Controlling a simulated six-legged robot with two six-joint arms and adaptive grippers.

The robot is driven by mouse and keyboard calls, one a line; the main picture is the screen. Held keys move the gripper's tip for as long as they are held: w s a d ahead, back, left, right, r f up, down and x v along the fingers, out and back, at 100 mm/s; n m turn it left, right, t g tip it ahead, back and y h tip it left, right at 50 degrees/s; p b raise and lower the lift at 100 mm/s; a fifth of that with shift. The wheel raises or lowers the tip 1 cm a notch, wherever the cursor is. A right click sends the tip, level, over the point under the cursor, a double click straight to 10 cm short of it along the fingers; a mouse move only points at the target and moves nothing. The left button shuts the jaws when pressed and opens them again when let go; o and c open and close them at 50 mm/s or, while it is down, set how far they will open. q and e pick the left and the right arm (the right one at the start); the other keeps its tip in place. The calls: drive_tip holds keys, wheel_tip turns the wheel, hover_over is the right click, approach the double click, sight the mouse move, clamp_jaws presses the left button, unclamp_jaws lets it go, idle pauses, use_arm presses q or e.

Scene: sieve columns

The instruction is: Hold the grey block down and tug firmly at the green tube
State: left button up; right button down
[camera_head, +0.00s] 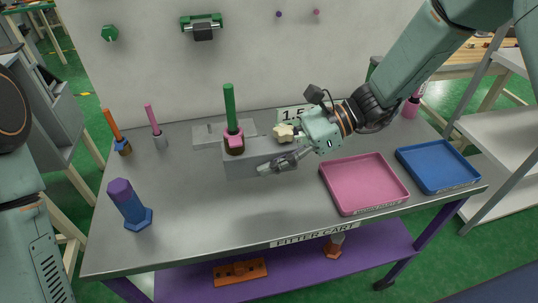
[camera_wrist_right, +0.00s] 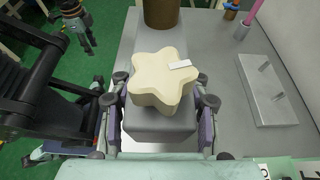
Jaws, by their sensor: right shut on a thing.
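The grey block (camera_head: 240,163) lies on the metal table, a little left of centre. The green tube (camera_head: 230,102) stands upright from its left end, in a pink and brown collar (camera_head: 234,146). A cream star-shaped knob (camera_head: 284,133) sits at the block's right end. My right gripper (camera_head: 283,156) is shut on that end; in the right wrist view its fingers (camera_wrist_right: 163,128) flank the grey block (camera_wrist_right: 155,117) under the star. A brown cylinder shows at the top of this view (camera_wrist_right: 162,12), its upper part cut off. My left gripper (camera_wrist_right: 80,28) appears small there; its jaws are unclear.
A pink tray (camera_head: 338,204) and a blue tray (camera_head: 472,180) lie at right. A purple-topped blue piece (camera_head: 128,205) stands front left. Orange (camera_head: 111,126) and pink (camera_head: 152,118) rods stand back left. A grey plate (camera_head: 207,130) lies behind the block. The front middle is clear.

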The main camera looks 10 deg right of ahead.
sight(269, 196)
drive_tip(key=shift+f+b, duration=3.3)
drive_tip(key=shift+f, duration=1.5)
drive_tip(key=shift+f, duration=0.2)
drive_tip(key=c, duration=0.6)
unclamp_jaws()
